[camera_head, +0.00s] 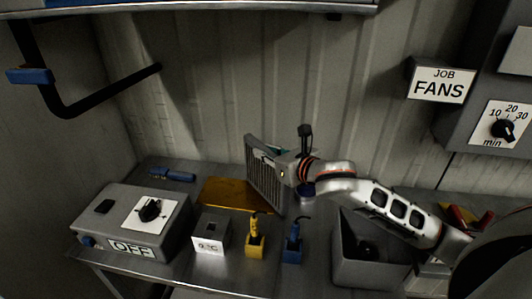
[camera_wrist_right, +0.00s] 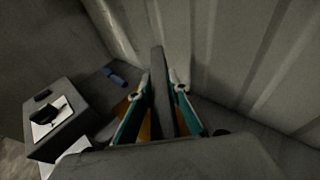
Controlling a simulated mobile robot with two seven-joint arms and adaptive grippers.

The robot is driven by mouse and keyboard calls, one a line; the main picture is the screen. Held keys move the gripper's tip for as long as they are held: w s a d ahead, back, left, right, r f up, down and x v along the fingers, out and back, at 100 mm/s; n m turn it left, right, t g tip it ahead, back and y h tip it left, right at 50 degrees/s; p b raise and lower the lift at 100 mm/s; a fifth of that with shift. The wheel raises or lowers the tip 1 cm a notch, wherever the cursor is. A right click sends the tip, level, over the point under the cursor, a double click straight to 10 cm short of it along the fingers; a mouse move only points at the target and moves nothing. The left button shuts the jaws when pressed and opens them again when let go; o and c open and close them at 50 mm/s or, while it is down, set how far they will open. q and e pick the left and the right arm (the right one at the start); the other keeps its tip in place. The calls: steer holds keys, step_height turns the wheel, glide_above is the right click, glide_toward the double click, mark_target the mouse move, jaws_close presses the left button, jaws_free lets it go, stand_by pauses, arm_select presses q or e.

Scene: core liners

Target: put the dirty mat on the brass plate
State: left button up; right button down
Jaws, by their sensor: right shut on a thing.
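The dirty mat (camera_head: 262,178) is a grey, ribbed flat panel, held upright on edge at the right end of the brass plate (camera_head: 225,193). My right gripper (camera_head: 284,160) is shut on the mat, coming from the right. In the right wrist view the mat (camera_wrist_right: 160,85) stands edge-on between the teal fingers of the gripper (camera_wrist_right: 159,105). Part of the brass plate (camera_wrist_right: 146,128) shows below the fingers there. I cannot tell whether the mat's lower edge touches the plate or the bench. My left gripper is not in view.
A grey box marked OFF (camera_head: 130,220) with a knob stands left of the plate. A small box with a display (camera_head: 210,232), a yellow holder (camera_head: 256,240) and a blue holder (camera_head: 292,245) stand in front. A blue tool (camera_head: 172,175) lies behind. A grey bin (camera_head: 365,262) stands right.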

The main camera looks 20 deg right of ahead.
steer(key=shift+f, duration=0.1)
steer(key=c, duration=1.9)
jaws_free()
steer(key=shift+s, duration=0.15)
steer(key=p+v, duration=0.1)
steer(key=v, duration=1)
steer(key=shift+s+r+p, duration=0.3)
steer(key=shift+s, duration=0.05)
steer(key=shift+d, duration=0.1)
